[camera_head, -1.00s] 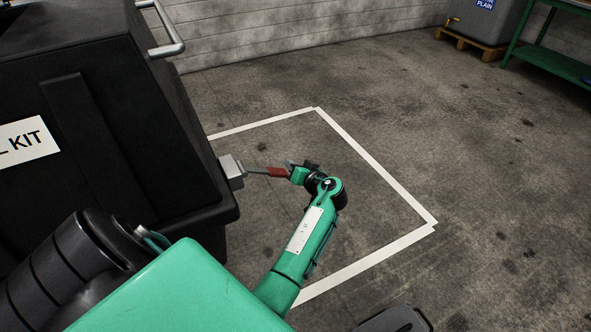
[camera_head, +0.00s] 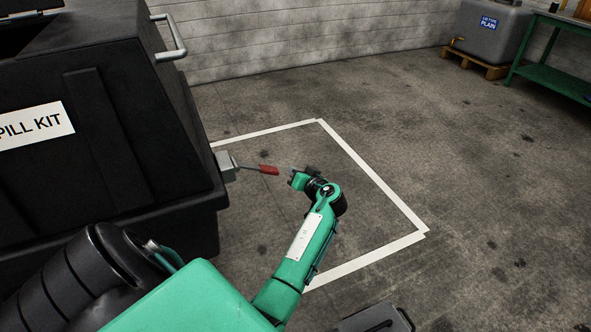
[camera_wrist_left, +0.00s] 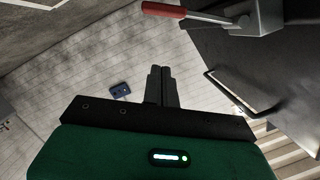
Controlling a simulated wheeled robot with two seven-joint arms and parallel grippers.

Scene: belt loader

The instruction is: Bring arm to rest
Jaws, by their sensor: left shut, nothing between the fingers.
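My left arm is stretched out over the floor, bent at its wrist. My left gripper (camera_head: 291,177) is shut and empty, with its fingers together in the left wrist view (camera_wrist_left: 160,84). It is apart from the red-handled lever (camera_head: 263,169), with a small gap between the handle's end and the fingers. The lever sticks out from a grey box (camera_head: 227,166) on the side of the black bin. The red handle also shows at the top of the left wrist view (camera_wrist_left: 163,10). My right gripper is not in view.
The large black spill kit bin (camera_head: 105,150) with a metal rail stands close on the left. White tape (camera_head: 372,180) marks a square of floor beneath my arm. A grey tank (camera_head: 490,30) on a pallet and a green bench (camera_head: 555,70) stand far right. The floor between is clear.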

